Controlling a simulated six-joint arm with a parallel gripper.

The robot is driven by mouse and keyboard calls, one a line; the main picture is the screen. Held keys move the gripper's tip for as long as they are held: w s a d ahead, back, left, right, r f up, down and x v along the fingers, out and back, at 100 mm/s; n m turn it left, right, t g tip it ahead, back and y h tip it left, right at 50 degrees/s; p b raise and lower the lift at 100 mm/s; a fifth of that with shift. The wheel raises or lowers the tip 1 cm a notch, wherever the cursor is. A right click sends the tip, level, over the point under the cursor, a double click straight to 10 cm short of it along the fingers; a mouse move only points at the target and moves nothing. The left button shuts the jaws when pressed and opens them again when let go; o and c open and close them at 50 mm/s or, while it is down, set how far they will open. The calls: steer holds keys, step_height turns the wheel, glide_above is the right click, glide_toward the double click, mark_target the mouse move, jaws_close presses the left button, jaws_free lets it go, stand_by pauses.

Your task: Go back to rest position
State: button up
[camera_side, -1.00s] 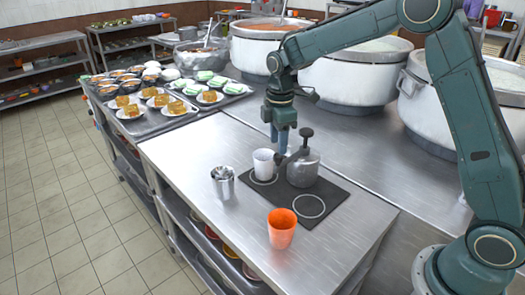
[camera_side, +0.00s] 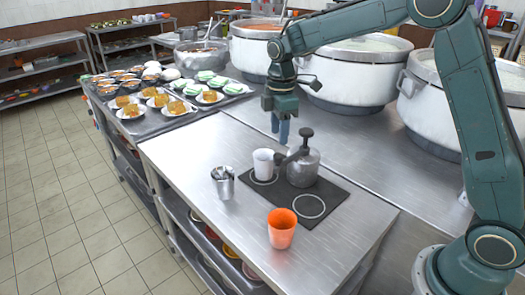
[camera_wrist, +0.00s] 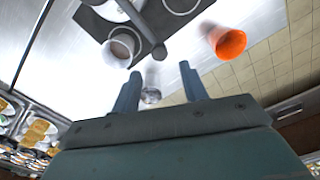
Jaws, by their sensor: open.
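My gripper (camera_side: 280,130) is open and empty, raised above the counter just behind the white cup and the kettle. Its two fingers also show apart in the wrist view (camera_wrist: 160,88). A grey kettle (camera_side: 303,168) stands upright on the dark mat (camera_side: 325,187) with ring marks. A white cup (camera_side: 263,164) stands on the mat beside the kettle's spout; it also shows in the wrist view (camera_wrist: 118,50). An orange cup (camera_side: 282,228) stands on the bare counter in front of the mat. A metal cup (camera_side: 223,183) stands on the counter left of the mat.
Large white stockpots (camera_side: 350,80) line the back of the counter. Trays of plated food (camera_side: 165,120) fill the far left end. The steel counter (camera_side: 190,155) is bare at its left part. My arm spans the right side.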

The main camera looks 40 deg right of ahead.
steer(key=s+r+m+t, duration=0.3)
steer(key=s+r+m, duration=0.3)
steer(key=s+r, duration=0.7)
steer(key=s+f+m+t, duration=0.2)
steer(key=s+m, duration=0.5)
steer(key=s, duration=1.1)
steer(key=shift+f+t, duration=0.3)
steer(key=shift+f, duration=0.2)
